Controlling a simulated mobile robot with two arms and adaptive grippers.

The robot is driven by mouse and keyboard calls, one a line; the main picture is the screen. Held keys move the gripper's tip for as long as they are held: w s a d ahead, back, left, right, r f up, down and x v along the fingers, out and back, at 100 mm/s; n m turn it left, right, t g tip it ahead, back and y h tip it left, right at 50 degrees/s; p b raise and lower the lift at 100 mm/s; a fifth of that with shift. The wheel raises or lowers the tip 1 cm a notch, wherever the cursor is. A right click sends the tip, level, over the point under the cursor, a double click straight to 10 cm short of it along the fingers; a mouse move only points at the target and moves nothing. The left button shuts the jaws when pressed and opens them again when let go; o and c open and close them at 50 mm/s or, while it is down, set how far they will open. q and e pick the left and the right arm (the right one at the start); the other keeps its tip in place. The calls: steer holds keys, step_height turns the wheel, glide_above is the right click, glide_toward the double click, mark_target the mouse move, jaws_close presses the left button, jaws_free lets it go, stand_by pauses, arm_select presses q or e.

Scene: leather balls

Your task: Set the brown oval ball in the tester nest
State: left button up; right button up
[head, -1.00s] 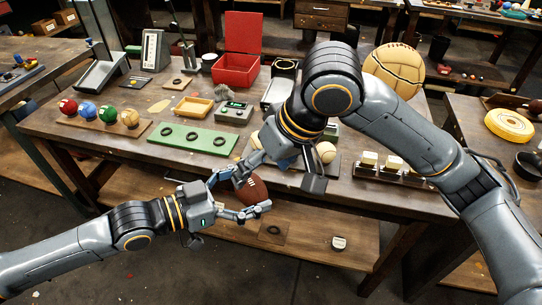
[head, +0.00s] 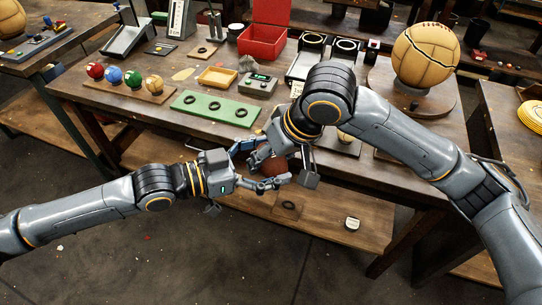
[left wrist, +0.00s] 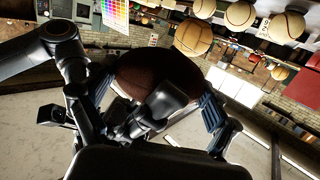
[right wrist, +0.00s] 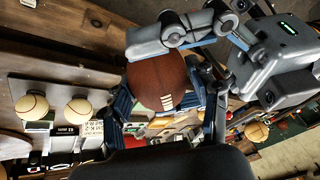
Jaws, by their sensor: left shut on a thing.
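The brown oval ball (head: 274,169) is held by my left gripper (head: 268,170) in front of the workbench edge. The left wrist view shows the dark ball (left wrist: 155,72) between the left fingers. My right gripper (head: 289,165) reaches down over the same ball and hides part of it. In the right wrist view the ball (right wrist: 158,82), with white laces, sits between spread right fingers; I see no clear grip there. I cannot tell which holds the tester nest.
A rack of small coloured balls (head: 130,88), a yellow tray (head: 217,76) and a red box (head: 262,42) stand on the bench (head: 180,135). A large tan ball (head: 425,56) rests at the right. My right arm crosses over the bench's right part.

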steer(key=c, duration=0.6)
arm_select(q)
steer(key=o, duration=1)
